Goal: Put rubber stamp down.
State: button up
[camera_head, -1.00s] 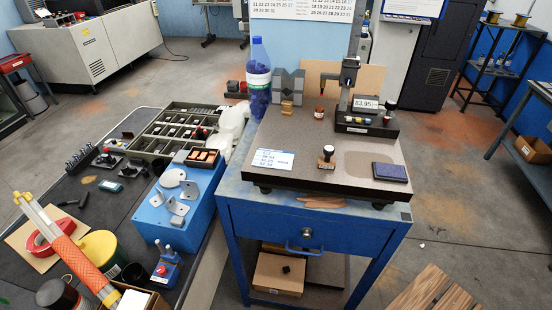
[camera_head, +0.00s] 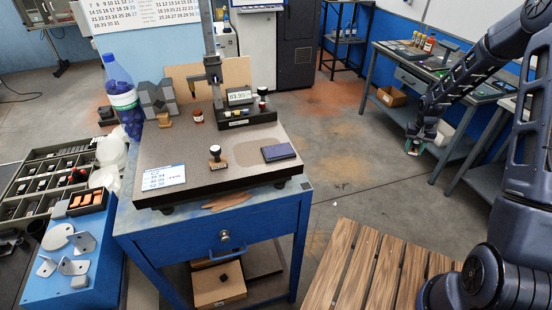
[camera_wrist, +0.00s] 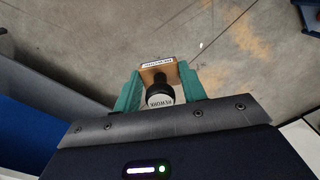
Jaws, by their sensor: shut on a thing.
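My gripper (camera_wrist: 162,86) is shut on a rubber stamp (camera_wrist: 158,74) in the wrist view. The stamp has a wooden block with a label and a dark round handle whose end reads "REWORK". The teal fingers grip it from both sides, with only floor seen beyond. In the head view my gripper (camera_head: 428,134) hangs in the air at the right, and the held stamp is too small to make out. A second stamp (camera_head: 217,157) with a dark knob stands upright on the stone plate (camera_head: 200,187), left of a dark blue ink pad (camera_head: 279,152).
A wooden slatted surface (camera_head: 365,262) is in front. A workbench (camera_head: 446,72) stands at the back right.

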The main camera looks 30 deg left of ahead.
jog(key=s+a+r+n, duration=0.1)
jog(key=s+a+r, duration=0.3)
jog(key=a, duration=0.6)
jog(key=s+a+r+n, duration=0.1)
jog(key=s+a+r, duration=0.1)
jog(key=a+r, duration=0.65)
jog(key=s+a+r+n, duration=0.1)
jog(key=s+a+r, duration=0.4)
jog(key=s+a, duration=0.35)
jog(key=s+a+r+n, duration=0.1)
jog(key=s+a+r, duration=0.55)
jog(key=a, duration=0.25)
notch_tip(320, 180, up, 19)
jog(key=n, duration=0.3)
send_over(245, 161)
notch_tip(245, 161, down, 19)
jog(key=shift+f, duration=0.1)
jog(key=shift+f, duration=0.1)
jog(key=o, duration=0.8)
